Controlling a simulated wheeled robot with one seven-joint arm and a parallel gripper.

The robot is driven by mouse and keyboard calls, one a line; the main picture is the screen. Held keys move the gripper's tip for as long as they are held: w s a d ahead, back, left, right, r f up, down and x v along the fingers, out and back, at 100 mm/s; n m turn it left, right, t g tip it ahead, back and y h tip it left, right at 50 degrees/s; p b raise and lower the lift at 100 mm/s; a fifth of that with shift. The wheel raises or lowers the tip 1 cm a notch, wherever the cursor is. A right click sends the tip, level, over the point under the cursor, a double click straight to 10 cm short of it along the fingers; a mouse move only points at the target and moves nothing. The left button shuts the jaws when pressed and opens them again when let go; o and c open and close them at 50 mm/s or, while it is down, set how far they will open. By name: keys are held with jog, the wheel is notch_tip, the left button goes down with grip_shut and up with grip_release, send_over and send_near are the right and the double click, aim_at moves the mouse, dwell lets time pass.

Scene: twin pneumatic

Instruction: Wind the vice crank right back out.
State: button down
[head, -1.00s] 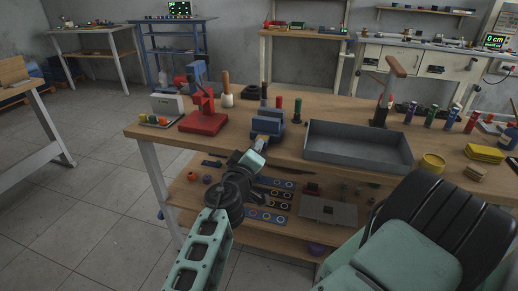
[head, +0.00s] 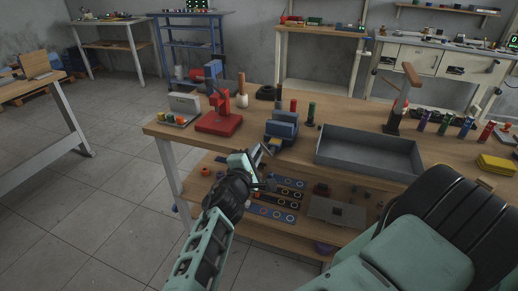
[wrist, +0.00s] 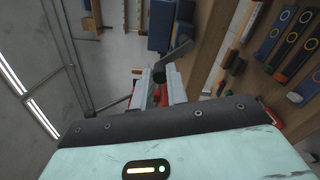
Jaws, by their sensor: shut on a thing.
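The blue vice (head: 282,128) stands at the front edge of the wooden workbench. It also shows at the top of the wrist view (wrist: 162,28). Its grey crank arm (wrist: 181,51) slants across in front of the vice in the wrist view. My gripper (head: 261,151) is at the front of the vice, just off the bench edge. In the wrist view its two grey fingers (wrist: 161,84) are closed around the dark crank handle (wrist: 159,73). In the head view the crank is mostly hidden by my gripper.
A grey metal tray (head: 368,168) lies right of the vice. A red arbor press (head: 219,122) stands to its left. Red and green cylinders (head: 311,115) stand behind it. The lower shelf (head: 270,235) holds strips with rings. The floor at left is clear.

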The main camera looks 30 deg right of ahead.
jog(key=shift+w+a+f+n+p, duration=0.2)
jog(key=shift+f+n+p, duration=0.55)
jog(key=shift+n, duration=1.15)
jog(key=shift+w+a+f+n+p, duration=0.2)
jog(key=shift+f+n+p, duration=0.55)
jog(key=shift+n, duration=1.15)
jog(key=shift+w+a+f+n+p, duration=0.2)
jog(key=shift+f+n+p, duration=0.55)
jog(key=shift+n, duration=1.15)
jog(key=shift+r, duration=0.15)
jog(key=c, duration=1.4)
grip_release()
jog(key=shift+d, duration=0.1)
jog(key=shift+s, duration=0.1)
jog(key=b+v, duration=0.2)
jog(key=v, duration=1.5)
jog(key=shift+s+b, duration=0.1)
jog(key=shift+b, duration=0.3)
